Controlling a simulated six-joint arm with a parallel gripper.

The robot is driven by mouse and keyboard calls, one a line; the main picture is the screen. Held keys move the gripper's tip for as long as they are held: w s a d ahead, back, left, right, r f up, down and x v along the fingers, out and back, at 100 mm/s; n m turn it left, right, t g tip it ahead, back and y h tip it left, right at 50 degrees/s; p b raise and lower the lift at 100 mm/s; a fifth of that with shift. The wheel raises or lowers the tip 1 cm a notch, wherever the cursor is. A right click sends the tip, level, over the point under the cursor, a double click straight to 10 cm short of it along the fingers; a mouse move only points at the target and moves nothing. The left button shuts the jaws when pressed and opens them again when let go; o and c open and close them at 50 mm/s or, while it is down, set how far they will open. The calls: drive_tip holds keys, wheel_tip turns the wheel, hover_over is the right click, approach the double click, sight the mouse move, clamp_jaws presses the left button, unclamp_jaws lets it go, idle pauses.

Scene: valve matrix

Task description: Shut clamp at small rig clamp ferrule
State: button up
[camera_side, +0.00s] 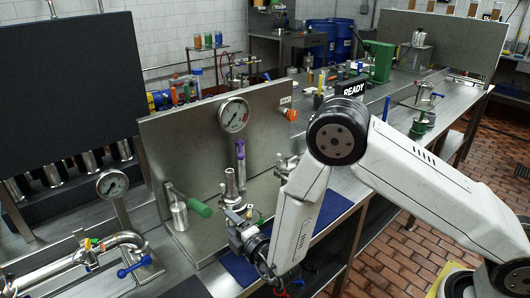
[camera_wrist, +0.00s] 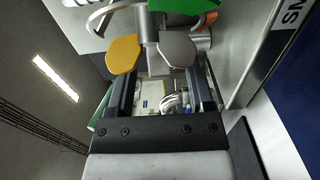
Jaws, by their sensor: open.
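The small rig stands by an upright metal panel in the side view. A silver ferrule fitting (camera_side: 231,184) with a clamp-like collar low on it stands upright there. My gripper (camera_side: 240,218) is close to its foot, and its fingers are hard to make out at this size. In the wrist view my gripper (camera_wrist: 162,85) is open, its two dark fingers apart. Just beyond the fingertips are a yellow plate (camera_wrist: 124,53) and a grey plate (camera_wrist: 178,48), with silver pipe behind. I cannot tell whether the fingers touch them, or whether the clamp is open or shut.
A pressure gauge (camera_side: 233,115) and purple-handled fitting (camera_side: 240,150) are on the panel. A green-handled valve (camera_side: 199,207) stands left of the ferrule. A blue mat (camera_side: 333,208) lies on the bench. A green part (camera_wrist: 184,16) shows ahead in the wrist view.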

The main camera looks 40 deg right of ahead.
drive_tip(key=shift+s, duration=2.95)
drive_tip(key=shift+w+a, duration=0.1)
drive_tip(key=c, duration=0.7)
drive_tip(key=shift+w+a, duration=0.1)
drive_tip(key=shift+a, duration=0.05)
clamp_jaws()
drive_tip(key=a+m+g+h, duration=0.1)
drive_tip(key=a+m+h, duration=0.4)
drive_tip(key=a+h, duration=0.2)
drive_tip(key=shift+w+a+g+h, duration=0.3)
drive_tip(key=shift+a+g+h, duration=0.1)
drive_tip(key=shift+a, duration=0.65)
